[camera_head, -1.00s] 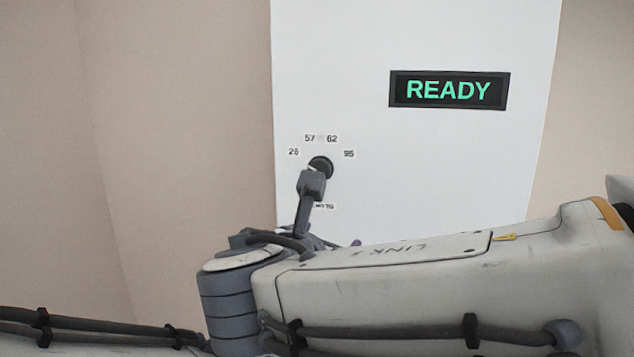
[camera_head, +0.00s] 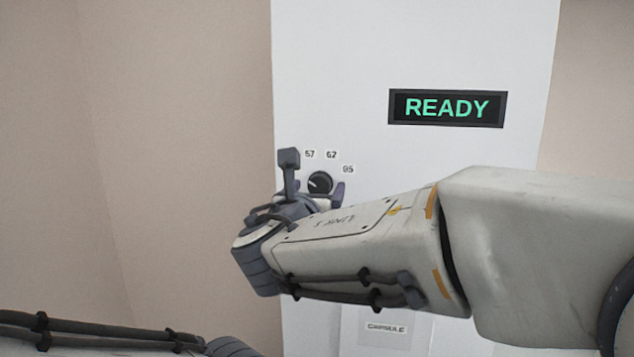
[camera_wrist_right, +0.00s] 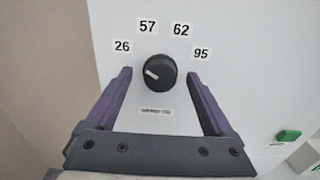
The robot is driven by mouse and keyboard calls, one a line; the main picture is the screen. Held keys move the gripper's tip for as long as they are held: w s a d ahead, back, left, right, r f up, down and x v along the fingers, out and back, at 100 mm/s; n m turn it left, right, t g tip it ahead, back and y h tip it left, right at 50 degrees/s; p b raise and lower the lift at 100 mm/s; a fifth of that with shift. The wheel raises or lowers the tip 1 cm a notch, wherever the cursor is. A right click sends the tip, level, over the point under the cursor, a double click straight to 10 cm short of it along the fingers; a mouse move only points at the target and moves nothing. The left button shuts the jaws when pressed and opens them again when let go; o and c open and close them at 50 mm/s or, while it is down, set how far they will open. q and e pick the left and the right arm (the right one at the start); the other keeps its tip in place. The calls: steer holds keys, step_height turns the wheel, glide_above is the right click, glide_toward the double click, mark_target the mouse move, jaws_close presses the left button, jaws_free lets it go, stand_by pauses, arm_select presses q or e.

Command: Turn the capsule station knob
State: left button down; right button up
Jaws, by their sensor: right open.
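The black round knob (camera_head: 320,182) is on the front of the white capsule station (camera_head: 340,60). It also shows in the right wrist view (camera_wrist_right: 160,73), its white mark pointing left and slightly up, towards the 26 label (camera_wrist_right: 122,46). Labels 57, 62 and 95 continue the arc around it. My right gripper (camera_head: 314,174) is open in front of the panel. In the right wrist view its purple fingers (camera_wrist_right: 160,76) stand to either side of the knob, with clear gaps and nothing held. My left gripper is out of view.
A dark display (camera_head: 447,108) on the station reads READY in green. A CAPSULE label (camera_head: 387,328) sits low on the front. In the right wrist view a green button (camera_wrist_right: 289,135) is at the lower right. Plain beige wall stands left of the station.

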steer(key=shift+w, duration=0.25)
